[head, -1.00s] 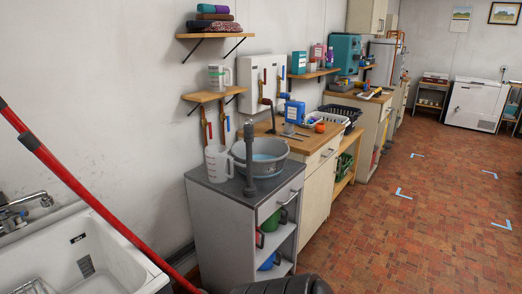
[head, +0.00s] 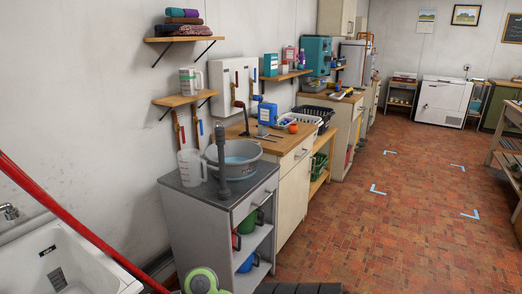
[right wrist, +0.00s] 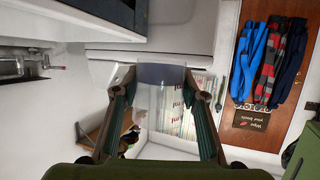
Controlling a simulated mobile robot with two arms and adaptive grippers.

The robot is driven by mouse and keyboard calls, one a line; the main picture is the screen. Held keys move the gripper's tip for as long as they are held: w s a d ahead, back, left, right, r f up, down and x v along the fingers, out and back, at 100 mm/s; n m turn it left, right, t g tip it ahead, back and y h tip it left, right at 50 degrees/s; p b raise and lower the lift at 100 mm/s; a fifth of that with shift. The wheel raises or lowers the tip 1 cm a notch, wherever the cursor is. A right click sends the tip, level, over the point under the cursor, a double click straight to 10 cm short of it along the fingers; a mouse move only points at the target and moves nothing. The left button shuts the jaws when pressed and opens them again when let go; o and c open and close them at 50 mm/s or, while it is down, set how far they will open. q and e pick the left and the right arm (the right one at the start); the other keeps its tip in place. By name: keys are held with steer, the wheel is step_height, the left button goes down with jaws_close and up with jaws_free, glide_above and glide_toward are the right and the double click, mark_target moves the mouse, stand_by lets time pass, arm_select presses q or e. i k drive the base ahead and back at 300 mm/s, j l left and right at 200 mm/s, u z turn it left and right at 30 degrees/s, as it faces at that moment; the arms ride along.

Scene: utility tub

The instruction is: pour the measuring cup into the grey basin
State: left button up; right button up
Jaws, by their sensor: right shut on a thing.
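A translucent white measuring cup with a handle and red marks (head: 191,168) stands upright on the grey cabinet in the head view. The round grey basin (head: 243,163) is on the same top, just right of it, with pale water-like contents. A second similar cup (head: 187,80) stands on a wall shelf. In the right wrist view my right gripper (right wrist: 162,97) is shut on a clear, cup-like vessel (right wrist: 158,110) with a dark band at one end. Whether this is a measuring cup I cannot tell. My right gripper is outside the head view. My left gripper is not seen.
A dark grey upright pipe (head: 222,150) stands in front of the basin. A red pole or hose (head: 75,228) crosses the left foreground over a white sink (head: 75,268). A wooden counter (head: 270,143) continues behind the cabinet. The tiled floor (head: 350,240) to the right is clear.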

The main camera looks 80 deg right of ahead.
mark_target(243, 158)
steer(key=l+z, duration=0.3)
steer(key=l, duration=0.15)
steer(key=l+z, duration=0.3)
steer(key=l, duration=0.15)
steer(key=i+l+z, duration=0.15)
steer(key=l+z, duration=0.15)
steer(key=l, duration=0.15)
steer(key=i+l, duration=0.1)
steer(key=l, duration=0.3)
steer(key=i+l+z, duration=0.1)
steer(key=l, duration=0.3)
steer(key=i+l+z, duration=0.1)
steer(key=l, duration=0.25)
steer(key=i+l, duration=0.2)
steer(key=l, duration=0.2)
